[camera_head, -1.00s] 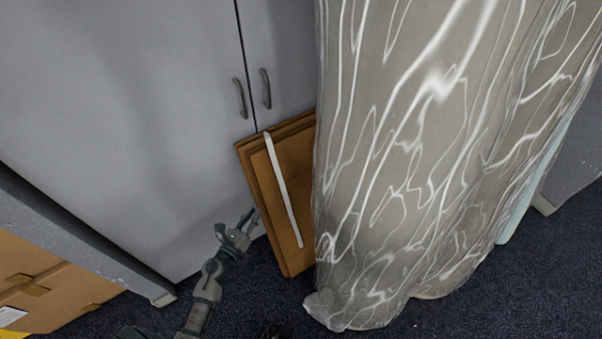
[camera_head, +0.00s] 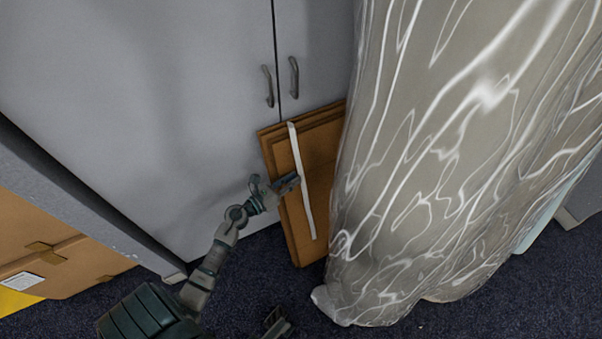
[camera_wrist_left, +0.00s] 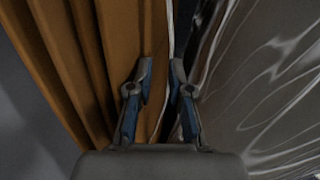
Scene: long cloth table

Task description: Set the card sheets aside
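The card sheets (camera_head: 318,150) are a stack of flat brown boards with a white strip down the front. They lean upright against the grey cabinet, and their right side is hidden behind the draped cloth. My left gripper (camera_head: 289,184) is at the left part of the stack, beside the white strip. In the left wrist view, the left gripper (camera_wrist_left: 162,75) has its fingers apart, with brown board and a pale edge showing between them. The card sheets (camera_wrist_left: 85,60) fill the left of that view. A dark part at the bottom edge, probably my right gripper (camera_head: 277,322), is cut off.
The patterned tablecloth (camera_head: 430,180) hangs to the floor just right of the sheets. The cabinet (camera_head: 150,100) with two handles stands behind. Cardboard boxes (camera_head: 60,250) are at the lower left. Dark carpet (camera_head: 265,265) is clear in front of the sheets.

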